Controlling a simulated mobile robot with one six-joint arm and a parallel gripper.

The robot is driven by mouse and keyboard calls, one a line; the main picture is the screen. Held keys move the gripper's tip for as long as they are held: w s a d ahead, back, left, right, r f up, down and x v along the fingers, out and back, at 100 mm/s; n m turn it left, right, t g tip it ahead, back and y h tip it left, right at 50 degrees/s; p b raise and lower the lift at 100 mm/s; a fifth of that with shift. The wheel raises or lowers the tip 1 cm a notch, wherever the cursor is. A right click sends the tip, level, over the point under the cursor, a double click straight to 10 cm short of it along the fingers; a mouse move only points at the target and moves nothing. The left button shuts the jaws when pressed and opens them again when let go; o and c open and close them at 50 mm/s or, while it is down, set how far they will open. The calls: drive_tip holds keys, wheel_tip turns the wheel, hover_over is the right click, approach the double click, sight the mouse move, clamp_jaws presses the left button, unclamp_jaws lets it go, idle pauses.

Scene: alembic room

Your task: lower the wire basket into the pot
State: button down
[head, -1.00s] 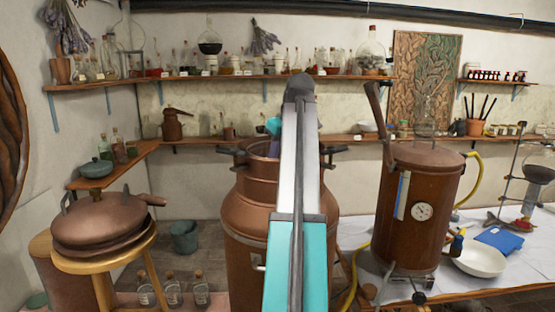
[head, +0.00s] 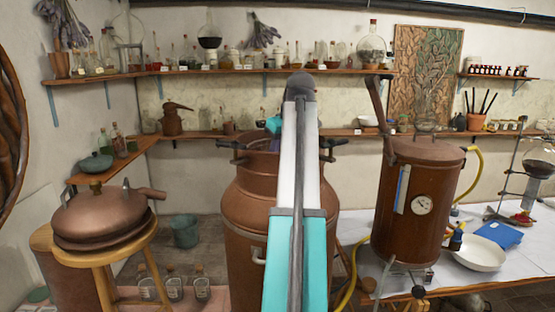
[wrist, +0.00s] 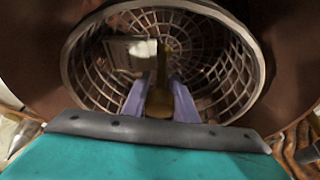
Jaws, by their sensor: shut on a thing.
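The copper pot (head: 252,195) stands upright in the middle of the head view, its wide mouth open at the top. My arm crosses in front and hides part of the mouth. The wire basket (wrist: 222,62) fills the wrist view, round and open, with a metal rim and mesh wall. Brown pot wall shows around its rim, so it is at or inside the mouth; its depth cannot be told. My gripper (wrist: 160,88) has its purple fingers shut on a brownish upright piece inside the basket, seemingly its handle. The head view hides the basket.
Dark side handles (head: 232,146) stick out at the pot's mouth. A copper boiler (head: 415,200) with a gauge stands close on the right, on a white-covered table. A copper lid (head: 98,215) rests on a wooden stool (head: 115,255) at the left.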

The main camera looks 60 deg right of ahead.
drive_tip(key=shift+f, duration=0.1)
drive_tip(key=shift+f, duration=0.35)
drive_tip(key=shift+f, duration=0.5)
idle(1.1)
drive_tip(key=c, duration=1.4)
unclamp_jaws()
drive_tip(key=shift+o, duration=0.2)
drive_tip(key=shift+s+r, duration=0.1)
drive_tip(key=shift+r, duration=0.05)
drive_tip(key=p+v, duration=0.1)
drive_tip(key=v, duration=1.2)
drive_tip(key=shift+r+p, duration=0.25)
drive_tip(key=shift+p, duration=0.15)
